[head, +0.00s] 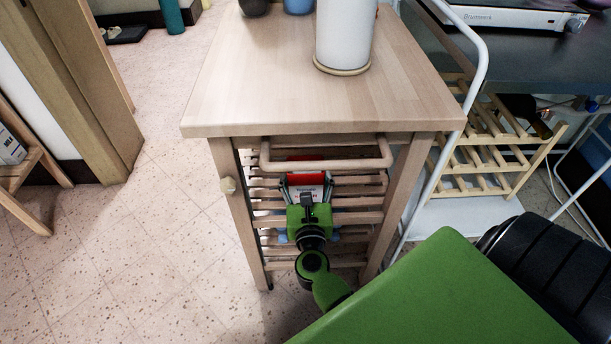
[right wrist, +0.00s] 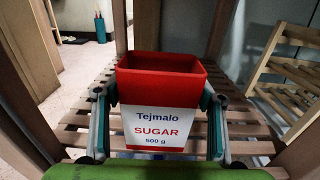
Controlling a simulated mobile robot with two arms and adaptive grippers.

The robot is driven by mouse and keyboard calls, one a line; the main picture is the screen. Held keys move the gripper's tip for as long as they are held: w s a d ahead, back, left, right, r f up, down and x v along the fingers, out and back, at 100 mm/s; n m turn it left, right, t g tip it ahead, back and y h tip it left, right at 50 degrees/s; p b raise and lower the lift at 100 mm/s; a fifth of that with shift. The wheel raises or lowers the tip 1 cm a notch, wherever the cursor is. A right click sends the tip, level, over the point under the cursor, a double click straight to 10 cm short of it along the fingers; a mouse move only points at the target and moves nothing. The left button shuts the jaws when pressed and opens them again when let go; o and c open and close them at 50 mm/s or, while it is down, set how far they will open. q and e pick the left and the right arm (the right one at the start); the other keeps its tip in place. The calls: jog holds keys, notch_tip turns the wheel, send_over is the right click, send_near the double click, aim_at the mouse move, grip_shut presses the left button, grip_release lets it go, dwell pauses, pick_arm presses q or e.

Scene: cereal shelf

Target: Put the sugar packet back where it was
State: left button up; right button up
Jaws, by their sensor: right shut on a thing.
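The sugar packet (right wrist: 158,128) is a red, open-topped box with a white label reading "Tejmalo SUGAR 500 g". It is upright in the right wrist view. My right gripper (right wrist: 158,100) is shut on it, one finger along each side. In the head view the packet's red part (head: 306,181) shows inside the wooden trolley, below its rail handle, with my right gripper (head: 306,187) in front of it. Whether the packet's base touches the slatted shelf (right wrist: 245,130) is hidden. My left gripper is not in view.
The wooden trolley (head: 240,95) has a solid top carrying a white canister (head: 344,35). Its rail handle (head: 325,165) and legs surround my right gripper's opening. A wooden rack (head: 490,150) stands at right. Open floor (head: 130,240) lies to the left.

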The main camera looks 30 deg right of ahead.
dwell(0.3)
jog(key=o, duration=1.4)
jog(key=shift+f, duration=0.1)
jog(key=shift+o, duration=0.2)
